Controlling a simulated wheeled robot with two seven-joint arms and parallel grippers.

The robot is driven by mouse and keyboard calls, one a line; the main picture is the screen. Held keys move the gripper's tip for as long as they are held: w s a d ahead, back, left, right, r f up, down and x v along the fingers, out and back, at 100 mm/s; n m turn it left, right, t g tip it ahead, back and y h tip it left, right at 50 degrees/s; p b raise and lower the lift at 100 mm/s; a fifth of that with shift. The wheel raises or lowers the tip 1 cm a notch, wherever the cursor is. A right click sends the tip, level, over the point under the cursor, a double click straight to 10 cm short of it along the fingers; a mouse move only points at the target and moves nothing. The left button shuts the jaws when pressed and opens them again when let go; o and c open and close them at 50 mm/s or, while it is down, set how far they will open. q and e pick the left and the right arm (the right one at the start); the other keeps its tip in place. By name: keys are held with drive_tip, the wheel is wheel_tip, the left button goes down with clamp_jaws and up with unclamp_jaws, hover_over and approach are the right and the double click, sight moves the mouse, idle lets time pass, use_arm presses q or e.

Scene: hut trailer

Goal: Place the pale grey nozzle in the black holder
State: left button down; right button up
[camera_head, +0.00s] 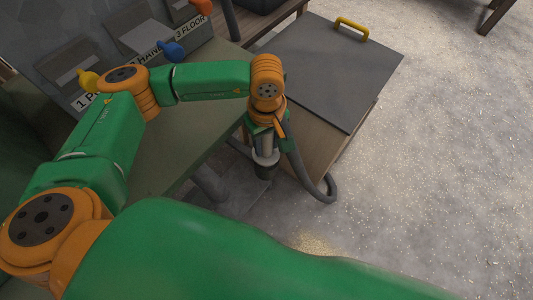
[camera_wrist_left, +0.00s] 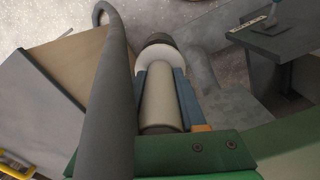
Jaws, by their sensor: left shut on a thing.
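My left gripper (camera_head: 265,141) points down beside the wooden cabinet and is shut on the pale grey nozzle (camera_wrist_left: 162,102). In the left wrist view the nozzle's round barrel lies between the two fingers, with a wide pale collar (camera_wrist_left: 156,58) at its far end. The collar also shows in the head view (camera_head: 265,157). A black round piece (camera_head: 266,172) sits directly beyond the collar and shows in the left wrist view too (camera_wrist_left: 158,40). I cannot tell whether it is the black holder or the nozzle's own tip. My right gripper is not in view.
A grey hose (camera_head: 325,190) loops low beside the cabinet and passes close by the gripper. The cabinet has a dark lid (camera_head: 330,65) with a yellow handle (camera_head: 351,29). A green-grey table (camera_head: 178,150) is left of the gripper. Open speckled floor lies right.

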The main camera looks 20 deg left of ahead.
sight(266, 151)
use_arm(q)
wheel_tip(266, 151, down, 3)
drive_tip(key=shift+f, duration=0.15)
drive_tip(key=shift+f+b, duration=0.2)
drive_tip(key=shift+b, duration=0.15)
drive_tip(key=shift+c, duration=2.4)
unclamp_jaws()
drive_tip(key=shift+r, duration=0.1)
wheel_tip(266, 151, up, 12)
drive_tip(key=shift+r+p, duration=0.15)
drive_tip(key=shift+p, duration=0.5)
